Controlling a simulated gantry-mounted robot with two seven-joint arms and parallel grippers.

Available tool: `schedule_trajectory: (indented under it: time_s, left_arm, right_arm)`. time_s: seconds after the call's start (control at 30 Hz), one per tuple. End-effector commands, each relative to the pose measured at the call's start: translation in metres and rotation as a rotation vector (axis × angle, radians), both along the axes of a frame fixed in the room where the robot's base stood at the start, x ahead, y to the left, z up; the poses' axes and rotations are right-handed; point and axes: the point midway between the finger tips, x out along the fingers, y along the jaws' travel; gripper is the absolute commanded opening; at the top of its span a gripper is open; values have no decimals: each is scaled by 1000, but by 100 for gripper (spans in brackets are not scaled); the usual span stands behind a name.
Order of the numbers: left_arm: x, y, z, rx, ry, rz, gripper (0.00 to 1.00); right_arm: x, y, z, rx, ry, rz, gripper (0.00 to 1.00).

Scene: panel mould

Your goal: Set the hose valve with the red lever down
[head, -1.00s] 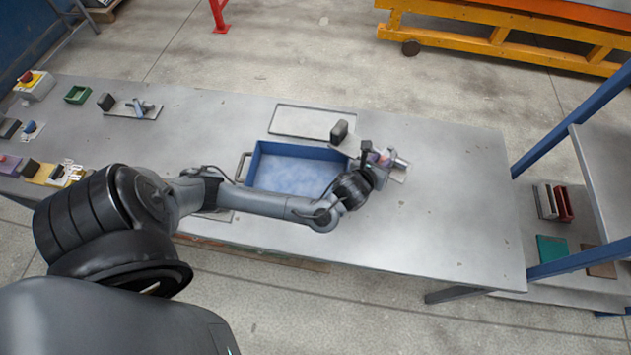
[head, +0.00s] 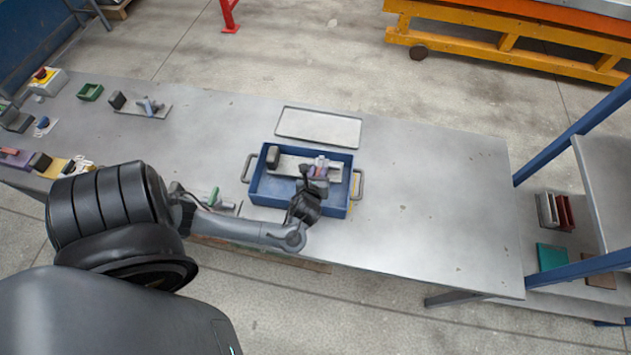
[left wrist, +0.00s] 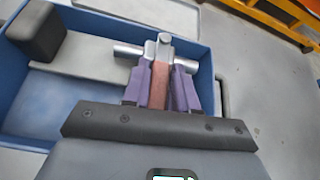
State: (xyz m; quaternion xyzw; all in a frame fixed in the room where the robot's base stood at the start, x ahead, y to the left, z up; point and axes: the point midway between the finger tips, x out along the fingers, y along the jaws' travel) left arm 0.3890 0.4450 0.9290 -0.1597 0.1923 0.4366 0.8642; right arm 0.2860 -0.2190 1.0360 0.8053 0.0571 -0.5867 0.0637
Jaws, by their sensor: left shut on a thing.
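The hose valve with the red lever is a grey plate (head: 292,164) with a black block (head: 273,157) at its left end and a metal pipe fitting at its right. In the left wrist view its red lever (left wrist: 161,88) stands between purple fingers, under the metal fitting (left wrist: 158,48). My left gripper (head: 319,166) is shut on the valve at this lever; it also shows in the left wrist view (left wrist: 160,85). The valve lies within the outline of the blue box (head: 270,198). I cannot tell whether it touches the box floor. My right gripper is out of view.
A flat grey tray (head: 318,127) lies behind the box. A green-handled item (head: 214,196) is partly hidden by my arm. The table's right side is clear.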

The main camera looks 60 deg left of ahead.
Motion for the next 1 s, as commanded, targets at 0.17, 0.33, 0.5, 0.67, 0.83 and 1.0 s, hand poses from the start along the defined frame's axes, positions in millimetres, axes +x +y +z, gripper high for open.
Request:
schedule_trajectory:
  time_s: [0.17,0.33,0.5,0.67,0.83,1.0]
  left_arm:
    - [1,0,-12,1,-1,-2,0]
    - [1,0,-34,2,0,0,0]
    - [1,0,-45,0,-2,-1,0]
    - [1,0,-44,0,-2,-1,0]
    - [0,0,-45,-1,0,-1,52]
    - [0,0,-45,-1,0,-1,53]
  right_arm:
    - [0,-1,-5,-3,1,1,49]
    - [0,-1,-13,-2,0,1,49]
    - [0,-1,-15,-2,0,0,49]
    - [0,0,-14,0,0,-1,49]
    - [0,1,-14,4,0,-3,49]
    - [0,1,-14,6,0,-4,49]
